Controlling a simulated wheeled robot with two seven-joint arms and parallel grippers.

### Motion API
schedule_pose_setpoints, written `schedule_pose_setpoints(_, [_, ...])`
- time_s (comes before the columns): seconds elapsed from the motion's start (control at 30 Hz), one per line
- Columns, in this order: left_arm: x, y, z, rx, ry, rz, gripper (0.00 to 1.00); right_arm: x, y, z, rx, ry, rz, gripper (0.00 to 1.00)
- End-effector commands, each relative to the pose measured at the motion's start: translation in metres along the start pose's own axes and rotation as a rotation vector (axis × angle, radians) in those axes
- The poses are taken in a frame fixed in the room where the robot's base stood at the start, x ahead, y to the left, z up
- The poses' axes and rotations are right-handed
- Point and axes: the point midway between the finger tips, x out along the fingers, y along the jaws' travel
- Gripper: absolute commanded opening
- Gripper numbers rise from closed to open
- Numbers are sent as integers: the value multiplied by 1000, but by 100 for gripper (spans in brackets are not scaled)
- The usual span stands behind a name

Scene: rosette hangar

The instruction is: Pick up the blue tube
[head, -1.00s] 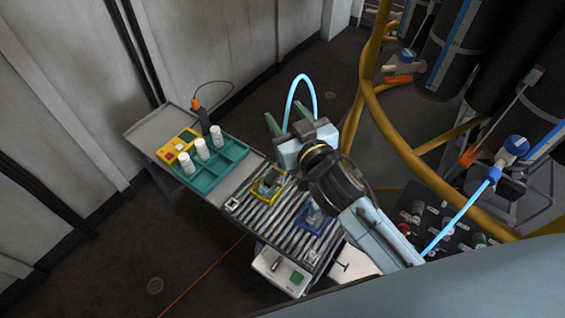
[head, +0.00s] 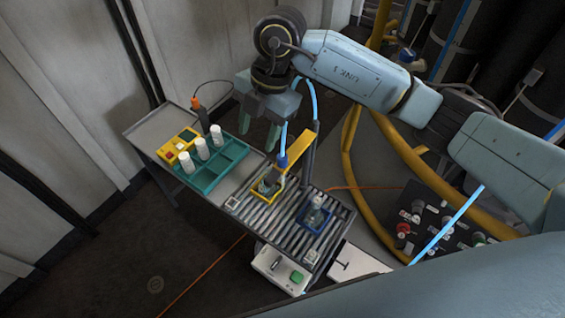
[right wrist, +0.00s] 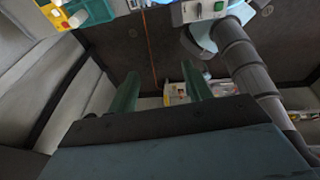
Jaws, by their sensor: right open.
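A light-blue tube (head: 284,138) runs down beside my right gripper to a darker blue fitting (head: 282,160) above the yellow-framed carrier (head: 267,187). A blue-framed carrier (head: 314,222) holding a pale item sits on the rollers. My right gripper (head: 257,131) is open, fingers down, left of the tube. In the right wrist view the open fingers (right wrist: 160,90) have nothing between them. My left gripper is not in view.
A teal tray (head: 212,178) with white jars (head: 202,150) stands left of the roller conveyor (head: 297,203). A yellow bracket (head: 296,148) on a dark post stands close to the tube. A yellow rail (head: 400,148) and a control panel (head: 428,222) are at the right.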

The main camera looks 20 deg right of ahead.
Motion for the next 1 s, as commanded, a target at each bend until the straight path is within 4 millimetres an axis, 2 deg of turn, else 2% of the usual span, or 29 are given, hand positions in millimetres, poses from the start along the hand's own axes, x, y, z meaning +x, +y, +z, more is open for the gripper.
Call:
schedule_pose_setpoints(0.03, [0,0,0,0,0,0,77,-9,-4,16,42,-80,-36,50])
schedule_pose_setpoints(0.1, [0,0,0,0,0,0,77,-18,-10,33,95,-164,-75,50])
schedule_pose_setpoints(0.2, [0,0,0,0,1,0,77,-23,-15,46,139,-230,-105,50])
schedule_pose_setpoints(0.27, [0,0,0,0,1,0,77,-20,-17,50,151,-245,-113,50])
schedule_pose_setpoints(0.6, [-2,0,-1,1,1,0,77,39,-26,64,152,-244,-116,50])
schedule_pose_setpoints(0.87, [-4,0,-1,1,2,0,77,58,-29,68,150,-243,-114,50])
schedule_pose_setpoints(1.0, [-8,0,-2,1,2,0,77,79,-34,72,150,-242,-116,50])
